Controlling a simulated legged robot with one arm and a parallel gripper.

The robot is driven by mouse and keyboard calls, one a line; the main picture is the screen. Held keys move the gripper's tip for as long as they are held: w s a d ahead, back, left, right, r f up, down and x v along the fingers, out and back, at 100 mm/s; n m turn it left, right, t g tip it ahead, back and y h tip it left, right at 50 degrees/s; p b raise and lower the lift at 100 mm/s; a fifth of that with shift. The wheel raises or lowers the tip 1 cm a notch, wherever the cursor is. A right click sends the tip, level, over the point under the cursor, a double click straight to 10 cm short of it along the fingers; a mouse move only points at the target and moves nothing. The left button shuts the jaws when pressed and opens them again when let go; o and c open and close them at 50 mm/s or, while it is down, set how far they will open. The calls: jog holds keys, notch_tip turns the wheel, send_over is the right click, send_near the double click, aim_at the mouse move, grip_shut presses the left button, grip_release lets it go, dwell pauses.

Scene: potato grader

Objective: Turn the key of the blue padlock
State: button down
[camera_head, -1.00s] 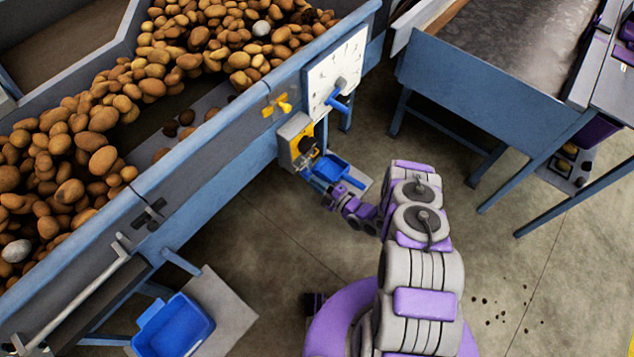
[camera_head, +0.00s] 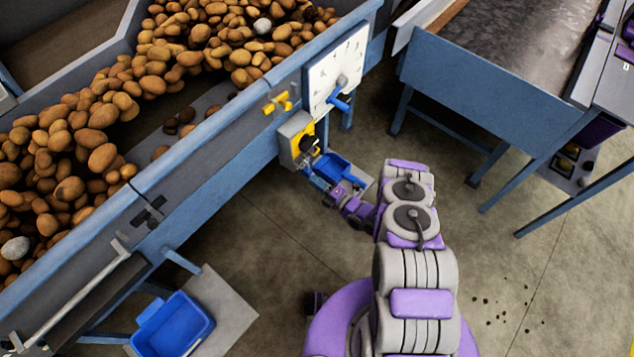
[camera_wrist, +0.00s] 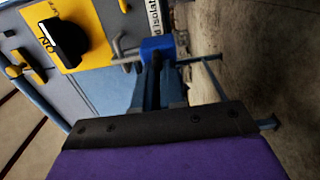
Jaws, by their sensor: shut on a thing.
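The blue padlock (camera_wrist: 157,46) hangs from a grey metal shackle beside the black rotary switch (camera_wrist: 64,40) on its yellow plate, in the wrist view. The switch shows the word ON. My gripper (camera_wrist: 160,72) comes up to the padlock from below in that view, its dark fingers close together and right against the padlock's near end. The key is not visible; the fingers cover the place where it would be. In the head view my gripper (camera_head: 312,181) is just below the yellow switch plate (camera_head: 291,141), and the padlock is too small to make out clearly.
A blue tray (camera_head: 345,166) is close behind my gripper. A white dial panel (camera_head: 333,62) with a blue handle and a yellow fitting (camera_head: 278,102) are above. Open concrete floor (camera_head: 500,260) lies at right.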

dwell(0.3)
jog(key=c, duration=1.2)
grip_release()
jog(key=b+v, duration=0.1)
jog(key=v, duration=1.6)
jog(key=shift+s+d+f, duration=0.1)
jog(key=shift+s+d, duration=0.05)
jog(key=shift+s, duration=0.1)
jog(key=shift+w, duration=0.15)
